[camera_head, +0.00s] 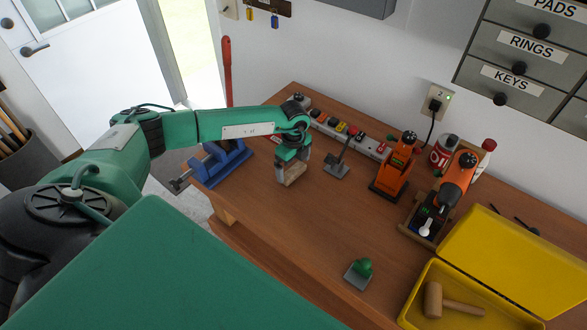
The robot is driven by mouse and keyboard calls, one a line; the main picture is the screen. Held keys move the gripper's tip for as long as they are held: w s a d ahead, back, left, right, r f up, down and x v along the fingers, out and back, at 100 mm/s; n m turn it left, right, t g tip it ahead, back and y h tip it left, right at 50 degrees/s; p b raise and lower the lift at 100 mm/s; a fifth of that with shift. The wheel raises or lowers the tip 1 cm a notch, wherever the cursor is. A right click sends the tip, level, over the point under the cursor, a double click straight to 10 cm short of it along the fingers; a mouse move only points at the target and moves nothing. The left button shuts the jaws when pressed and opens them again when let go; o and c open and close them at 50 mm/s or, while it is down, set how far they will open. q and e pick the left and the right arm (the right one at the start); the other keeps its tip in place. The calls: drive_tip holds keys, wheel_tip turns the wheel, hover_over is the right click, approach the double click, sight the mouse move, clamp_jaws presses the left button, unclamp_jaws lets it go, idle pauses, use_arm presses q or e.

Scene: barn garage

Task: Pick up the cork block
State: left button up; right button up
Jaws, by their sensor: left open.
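The cork block (294,174), small and light brown, is on the wooden workbench (260,215) at its left half. My left arm reaches in from the left, and its gripper (288,168) points down at the block. The gripper is open, with its fingers at the block. One finger shows on the left side of the block; the other is hard to make out. I cannot tell whether the fingers touch it. My right gripper is out of view.
A blue vise (222,162) stands at the bench's left edge. The bench front is mostly clear.

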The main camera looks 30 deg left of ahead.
use_arm(q)
drive_tip(key=shift+f, duration=0.75)
drive_tip(key=c, duration=0.7)
drive_tip(key=shift+r, duration=0.1)
